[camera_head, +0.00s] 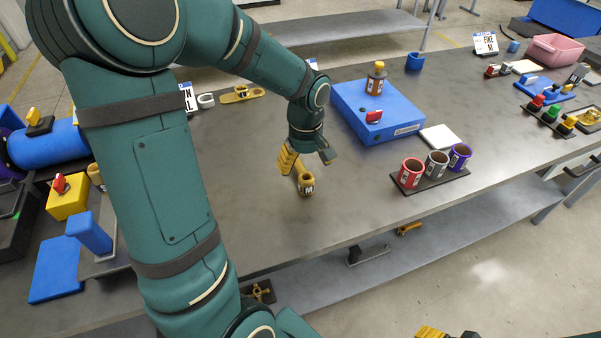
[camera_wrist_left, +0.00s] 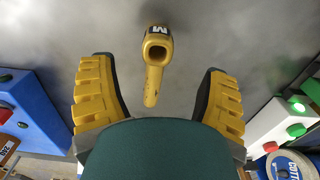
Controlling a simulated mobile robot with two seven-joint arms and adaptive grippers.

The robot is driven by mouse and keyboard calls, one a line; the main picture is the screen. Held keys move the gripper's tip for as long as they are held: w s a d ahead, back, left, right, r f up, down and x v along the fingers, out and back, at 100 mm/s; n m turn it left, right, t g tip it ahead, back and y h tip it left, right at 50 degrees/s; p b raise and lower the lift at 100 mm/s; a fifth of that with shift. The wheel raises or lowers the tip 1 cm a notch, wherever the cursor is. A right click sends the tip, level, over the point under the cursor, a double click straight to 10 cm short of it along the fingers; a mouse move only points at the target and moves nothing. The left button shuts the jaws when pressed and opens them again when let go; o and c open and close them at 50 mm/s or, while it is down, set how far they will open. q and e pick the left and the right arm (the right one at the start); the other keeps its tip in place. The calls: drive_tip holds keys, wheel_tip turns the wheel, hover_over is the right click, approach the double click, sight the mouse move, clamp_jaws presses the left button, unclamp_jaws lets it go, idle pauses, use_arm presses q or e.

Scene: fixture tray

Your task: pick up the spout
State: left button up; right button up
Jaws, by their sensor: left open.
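The spout (camera_head: 306,186) is a small yellow-brown tube with a wider open mouth and a white label marked M. It lies on the grey table below my left gripper (camera_head: 307,158). My left gripper is open, with its yellow fingers spread. In the left wrist view the spout (camera_wrist_left: 155,62) sits centrally, its narrow end between the two fingers (camera_wrist_left: 158,75) and its mouth beyond the tips. Neither finger appears to touch it. A yellow piece of what looks like my right gripper (camera_head: 432,332) shows at the bottom edge; its jaws are mostly cut off.
A blue box (camera_head: 374,112) with a red switch and a bottle on top stands behind and right of the spout. A dark tray (camera_head: 430,183) with three cans is to the right. The table (camera_head: 270,220) around the spout is clear. A shelf (camera_head: 330,262) runs below.

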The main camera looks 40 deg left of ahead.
sight(306, 183)
use_arm(q)
wheel_tip(306, 183, down, 8)
drive_tip(key=shift+w+d+r+b, duration=0.1)
drive_tip(key=shift+w+r+b, duration=0.1)
drive_tip(key=shift+b, duration=0.8)
drive_tip(key=shift+r, duration=0.15)
clamp_jaws()
